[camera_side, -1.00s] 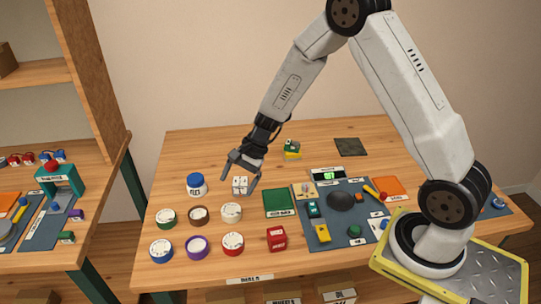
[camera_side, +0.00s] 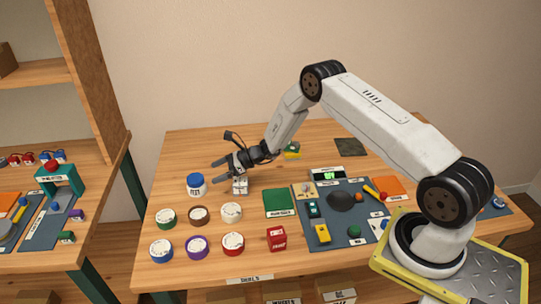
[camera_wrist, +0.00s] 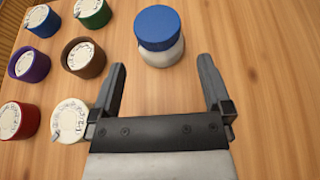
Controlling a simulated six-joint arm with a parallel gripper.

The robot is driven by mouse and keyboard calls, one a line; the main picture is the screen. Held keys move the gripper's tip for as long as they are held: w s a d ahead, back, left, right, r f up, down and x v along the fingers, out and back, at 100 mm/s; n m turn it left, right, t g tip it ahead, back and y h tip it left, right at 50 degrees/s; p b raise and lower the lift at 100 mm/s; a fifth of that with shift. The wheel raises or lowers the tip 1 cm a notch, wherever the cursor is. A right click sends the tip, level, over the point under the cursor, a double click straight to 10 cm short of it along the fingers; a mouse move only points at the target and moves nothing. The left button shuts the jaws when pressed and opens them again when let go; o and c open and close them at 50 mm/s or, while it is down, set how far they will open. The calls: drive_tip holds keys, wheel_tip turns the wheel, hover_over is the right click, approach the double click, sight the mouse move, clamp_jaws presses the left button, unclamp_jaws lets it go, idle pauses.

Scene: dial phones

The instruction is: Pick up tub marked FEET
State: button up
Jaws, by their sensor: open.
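The tub (camera_side: 196,185) is a white jar with a blue lid and dark lettering, too small to read surely now. It stands upright at the left of the table. In the wrist view the tub (camera_wrist: 160,37) is just beyond my fingertips, centred between them, with its lid toward the camera. My gripper (camera_side: 217,170) points left, low over the table, to the right of the tub. In the wrist view my gripper (camera_wrist: 163,72) is open with nothing between its fingers. The tub appears apart from both fingers.
Several round dials stand in front, including a green one (camera_side: 166,217), a brown one (camera_side: 199,215) and a white one (camera_side: 231,212). A green pad (camera_side: 279,203) and a grey mat (camera_side: 342,222) lie right. Bare wood surrounds the tub.

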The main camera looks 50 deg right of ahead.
sight(196, 178)
drive_tip(key=shift+x, duration=1.3)
drive_tip(key=shift+a, duration=0.1)
drive_tip(key=shift+x, duration=2.55)
drive_tip(key=shift+s, duration=0.1)
drive_tip(key=c, duration=1.2)
drive_tip(key=shift+o, duration=0.2)
drive_tip(key=shift+r, duration=0.15)
